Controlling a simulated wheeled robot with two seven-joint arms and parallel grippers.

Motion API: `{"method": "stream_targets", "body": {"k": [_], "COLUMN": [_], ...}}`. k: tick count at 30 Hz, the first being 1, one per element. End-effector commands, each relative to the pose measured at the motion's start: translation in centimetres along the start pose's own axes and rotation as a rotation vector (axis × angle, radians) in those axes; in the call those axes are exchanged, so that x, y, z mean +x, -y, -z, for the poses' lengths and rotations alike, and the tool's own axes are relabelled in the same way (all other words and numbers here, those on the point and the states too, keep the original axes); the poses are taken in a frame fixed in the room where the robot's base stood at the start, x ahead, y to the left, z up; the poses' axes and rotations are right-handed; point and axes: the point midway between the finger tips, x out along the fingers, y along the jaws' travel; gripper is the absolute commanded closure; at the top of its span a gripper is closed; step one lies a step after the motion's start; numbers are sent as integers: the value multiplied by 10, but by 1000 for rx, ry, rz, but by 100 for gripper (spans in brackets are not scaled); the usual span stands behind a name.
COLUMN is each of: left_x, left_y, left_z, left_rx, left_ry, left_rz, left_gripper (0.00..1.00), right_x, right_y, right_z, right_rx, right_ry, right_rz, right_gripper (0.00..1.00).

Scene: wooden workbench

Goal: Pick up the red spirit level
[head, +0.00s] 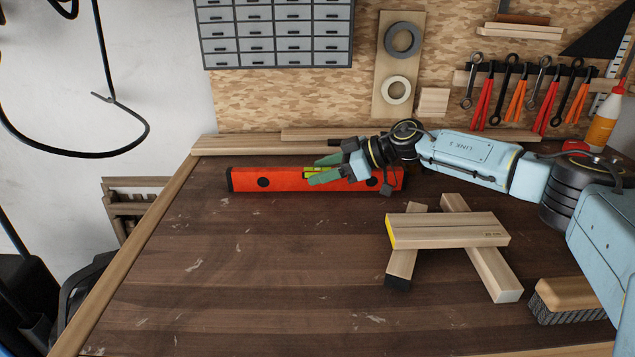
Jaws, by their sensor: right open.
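The red spirit level (225,180) lies along the back of the workbench, its long side facing me, with dark end caps and dark round holes. My right gripper (308,175) reaches in from the right and is in front of the level's middle-right part, hiding some of it. Its green fingers point left and are apart. A yellow-green patch, perhaps the level's vial, shows between them. I cannot tell whether the fingers touch the level. My left gripper is not in the head view.
Stacked wooden blocks (450,231) lie right of centre, and a brush (568,296) lies at the front right. A wooden strip (240,146) runs along the back edge. A glue bottle (605,118) stands at the back right. The bench's left and middle are clear.

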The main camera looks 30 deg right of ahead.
Motion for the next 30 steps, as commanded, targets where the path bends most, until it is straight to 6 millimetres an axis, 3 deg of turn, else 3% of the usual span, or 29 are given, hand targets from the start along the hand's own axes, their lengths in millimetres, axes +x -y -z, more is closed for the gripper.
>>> {"method": "stream_targets", "body": {"k": [5, 17, 30], "left_x": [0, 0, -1], "left_y": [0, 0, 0], "left_z": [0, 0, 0], "left_rx": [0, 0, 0], "left_ry": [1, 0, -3], "left_rz": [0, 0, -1], "left_gripper": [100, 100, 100], "right_x": [0, 0, -2], "right_y": [0, 0, 0], "right_z": [0, 0, 3], "right_rx": [0, 0, -1], "right_ry": [0, 1, 0], "right_rz": [-1, 0, -1], "right_gripper": [47, 100, 100]}}
